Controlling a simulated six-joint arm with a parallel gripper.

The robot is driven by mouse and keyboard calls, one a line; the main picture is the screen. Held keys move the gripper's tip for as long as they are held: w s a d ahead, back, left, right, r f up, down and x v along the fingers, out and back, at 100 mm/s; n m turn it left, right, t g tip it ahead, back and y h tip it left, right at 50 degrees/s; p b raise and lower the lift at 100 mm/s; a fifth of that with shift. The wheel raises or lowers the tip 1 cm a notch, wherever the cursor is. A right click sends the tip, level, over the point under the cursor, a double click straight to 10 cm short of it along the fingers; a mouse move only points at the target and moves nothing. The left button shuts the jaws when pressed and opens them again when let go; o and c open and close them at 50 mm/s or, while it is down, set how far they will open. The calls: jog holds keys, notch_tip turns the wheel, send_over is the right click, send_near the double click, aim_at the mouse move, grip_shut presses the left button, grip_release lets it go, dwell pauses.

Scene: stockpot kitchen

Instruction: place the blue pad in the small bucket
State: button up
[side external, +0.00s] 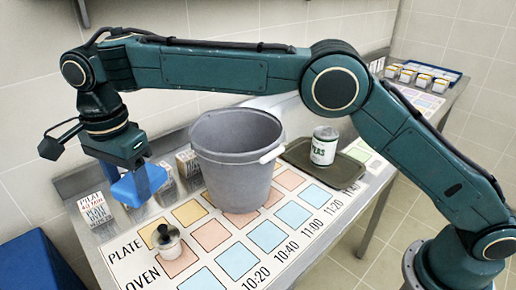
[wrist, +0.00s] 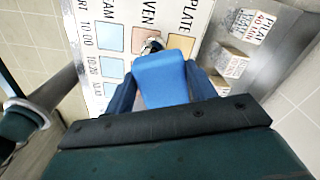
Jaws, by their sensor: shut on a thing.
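My gripper (side external: 139,187) is at the left of the counter, above its surface, and is shut on the blue pad. The blue pad (wrist: 160,82) shows in the wrist view as a bright blue block between my two darker blue fingers. In the side view the pad and fingers are hard to tell apart. A grey bucket (side external: 232,172) with a light handle grip stands upright on the printed chart, to the right of my gripper and apart from it. Its mouth is open; its floor is hidden. It is the only bucket clearly in view.
A small lidded pot (side external: 167,243) stands on the chart (side external: 237,261) near my gripper. Labelled boxes (side external: 103,210) stand along the wall. A can (side external: 323,147) stands on a dark tray (side external: 350,177) right of the bucket. A blue bin (side external: 40,265) is at lower left.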

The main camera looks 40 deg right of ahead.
jog(key=w+d+r+n, duration=0.3)
jog(key=d+r+n, duration=0.15)
jog(key=d, duration=0.45)
jog(key=s+d+r+n, duration=0.2)
jog(key=s+d+n, duration=0.15)
jog(key=d, duration=1.05)
jog(key=s+d+r+n, duration=0.25)
jog(key=d+n, duration=0.25)
jog(key=d, duration=0.9)
jog(key=w+a+f+m, duration=0.2)
jog(key=w+a+m, duration=0.1)
jog(key=m, duration=0.5)
jog(key=w+a+f+m, duration=0.2)
jog(key=a+m, duration=0.4)
jog(key=m, duration=0.3)
jog(key=shift+w+a+f+m, duration=0.2)
jog(key=shift+w+f+m, duration=0.1)
jog(key=shift+w, duration=0.1)
notch_tip(320, 180, down, 16)
jog(key=shift+f, duration=2)
